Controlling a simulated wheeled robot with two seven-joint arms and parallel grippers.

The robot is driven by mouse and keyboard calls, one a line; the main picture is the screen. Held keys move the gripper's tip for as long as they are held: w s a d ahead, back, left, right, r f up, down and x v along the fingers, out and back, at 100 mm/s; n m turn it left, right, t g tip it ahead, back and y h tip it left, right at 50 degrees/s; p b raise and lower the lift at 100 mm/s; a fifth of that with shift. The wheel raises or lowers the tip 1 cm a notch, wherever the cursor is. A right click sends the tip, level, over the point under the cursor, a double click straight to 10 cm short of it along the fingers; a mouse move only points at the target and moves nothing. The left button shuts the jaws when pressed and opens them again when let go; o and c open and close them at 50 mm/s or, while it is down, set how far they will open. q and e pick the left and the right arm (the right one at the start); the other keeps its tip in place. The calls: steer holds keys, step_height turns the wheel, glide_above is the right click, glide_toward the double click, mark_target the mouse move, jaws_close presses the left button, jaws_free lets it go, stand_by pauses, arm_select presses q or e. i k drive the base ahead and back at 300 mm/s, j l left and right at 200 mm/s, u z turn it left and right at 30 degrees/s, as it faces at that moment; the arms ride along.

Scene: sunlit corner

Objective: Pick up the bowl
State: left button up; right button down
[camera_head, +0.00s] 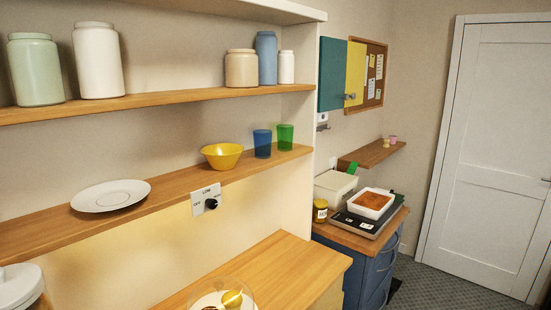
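A yellow bowl (222,157) stands upright on the lower wall shelf (170,188), near the middle of the view. A white plate (111,196) lies to its left on the same shelf. A blue cup (262,144) and a green cup (285,137) stand just to its right. Neither of my grippers shows in the head view, and nothing touches the bowl from above.
Several jars, including a white jar (98,62), stand on the upper shelf (165,97) above the bowl. A knob panel (206,200) is on the wall below. A wooden counter (265,270) lies beneath, with a clear dome at its front. A white door (487,150) is at right.

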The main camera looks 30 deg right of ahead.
mark_target(222, 157)
steer(key=z, duration=0.65)
steer(key=i+l+u, duration=0.15)
steer(key=l+u, duration=0.3)
steer(key=i+l+u, duration=0.15)
steer(key=l+u, duration=0.75)
steer(key=l, duration=1.95)
